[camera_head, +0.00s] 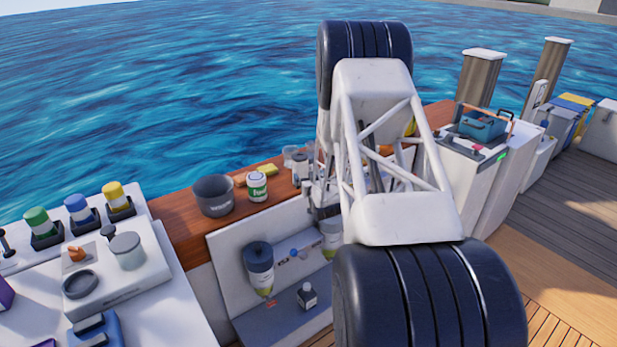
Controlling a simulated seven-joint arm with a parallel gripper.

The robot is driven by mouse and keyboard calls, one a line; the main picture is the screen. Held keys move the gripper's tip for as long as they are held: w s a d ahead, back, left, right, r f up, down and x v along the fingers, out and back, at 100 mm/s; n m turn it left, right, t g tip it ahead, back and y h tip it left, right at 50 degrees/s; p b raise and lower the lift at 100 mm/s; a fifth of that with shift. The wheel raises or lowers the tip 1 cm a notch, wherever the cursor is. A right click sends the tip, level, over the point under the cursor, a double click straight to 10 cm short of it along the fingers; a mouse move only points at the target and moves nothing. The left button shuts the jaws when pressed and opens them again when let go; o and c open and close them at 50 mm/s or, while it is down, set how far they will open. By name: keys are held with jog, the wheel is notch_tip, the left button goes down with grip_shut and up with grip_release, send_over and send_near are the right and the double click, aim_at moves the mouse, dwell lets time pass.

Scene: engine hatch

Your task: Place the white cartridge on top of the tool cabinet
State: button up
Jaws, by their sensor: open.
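I cannot tell for sure which thing is the white cartridge. A pale cylinder with a grey lid (127,252) stands on the white unit at left, and a pale cylinder with a dark band (300,168) stands on the wooden ledge beside my gripper. A white cabinet (464,178) at right, likely the tool cabinet, has a blue toolbox (483,125) and smaller tools on top. My gripper (322,200) is open, mostly hidden behind my white arm link, near the ledge and the open hatch. Nothing shows between the visible parts of its fingers.
A dark bucket (214,196) and a green-and-white can (257,187) stand on the wooden ledge (185,228). A dark-topped bottle (259,268) hangs in the hatch, above a small dark bottle (307,296). Green, blue and yellow-topped containers line the left. Open deck lies at right.

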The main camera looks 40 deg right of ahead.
dwell(0.4)
jog(key=s+a+r+g+y, duration=0.1)
jog(key=a+r+g, duration=0.2)
jog(key=a+r, duration=0.85)
jog(key=s+a+r+n+g+y, duration=0.15)
jog(key=s+a+r+g, duration=0.25)
jog(key=s+a+r, duration=0.8)
jog(key=s+a+r+g+y, duration=0.1)
jog(key=s+a+g, duration=0.1)
jog(key=s+a, duration=0.4)
jog(key=s+a+r+n+g+y, duration=0.1)
jog(key=s+a+g, duration=0.2)
jog(key=s+a, duration=0.4)
jog(key=s+a+r+n+g+y, duration=0.1)
jog(key=s+a, duration=0.5)
jog(key=s, duration=1.5)
jog(key=shift+a+r+g, duration=0.2)
jog(key=shift+r+g, duration=0.4)
jog(key=shift+g, duration=0.2)
jog(key=shift+o, duration=0.4)
